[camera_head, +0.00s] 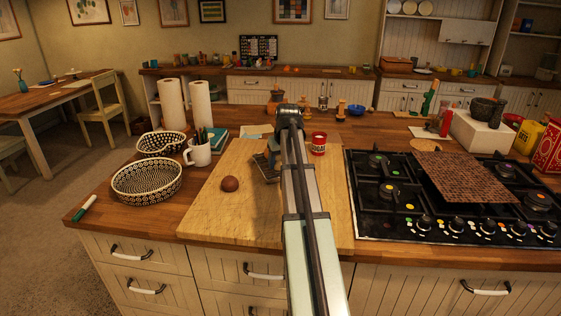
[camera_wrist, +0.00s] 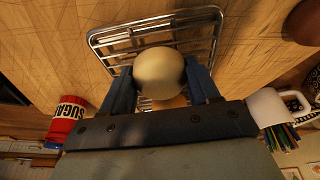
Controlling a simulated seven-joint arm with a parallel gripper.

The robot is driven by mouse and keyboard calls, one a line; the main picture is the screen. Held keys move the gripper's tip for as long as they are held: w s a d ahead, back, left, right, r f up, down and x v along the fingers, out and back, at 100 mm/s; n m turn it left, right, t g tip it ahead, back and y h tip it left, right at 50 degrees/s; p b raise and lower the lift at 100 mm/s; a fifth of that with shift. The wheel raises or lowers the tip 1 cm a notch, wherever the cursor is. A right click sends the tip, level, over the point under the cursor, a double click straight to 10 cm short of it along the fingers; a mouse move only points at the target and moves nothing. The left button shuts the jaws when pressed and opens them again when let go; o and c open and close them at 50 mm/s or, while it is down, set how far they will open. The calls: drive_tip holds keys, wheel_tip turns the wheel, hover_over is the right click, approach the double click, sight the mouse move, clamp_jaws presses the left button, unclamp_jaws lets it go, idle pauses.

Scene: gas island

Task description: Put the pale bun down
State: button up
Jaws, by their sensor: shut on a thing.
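The pale bun (camera_wrist: 160,72) is a smooth, cream-coloured round thing in the wrist view. My gripper (camera_wrist: 160,78) is shut on it, with one blue finger on each side. A shiny wire rack (camera_wrist: 96,40) lies behind the bun in this view, over the wooden cutting board (camera_head: 215,215). I cannot tell whether the bun touches the rack. A small tan shape shows at the bun's lower edge, partly covered by my gripper. In the head view my arm hides the bun.
A brown ball (camera_head: 229,184) lies on the board's left part. A white mug (camera_head: 198,152) with pens and a patterned basket (camera_head: 147,182) stand to the left. A red sugar tin (camera_head: 318,144) and a gas hob (camera_head: 450,205) are to the right. The board's front is clear.

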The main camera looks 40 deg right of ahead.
drive_tip(key=shift+f, duration=0.15)
drive_tip(key=o, duration=1.1)
drive_tip(key=shift+c, duration=0.2)
drive_tip(key=v, duration=1.2)
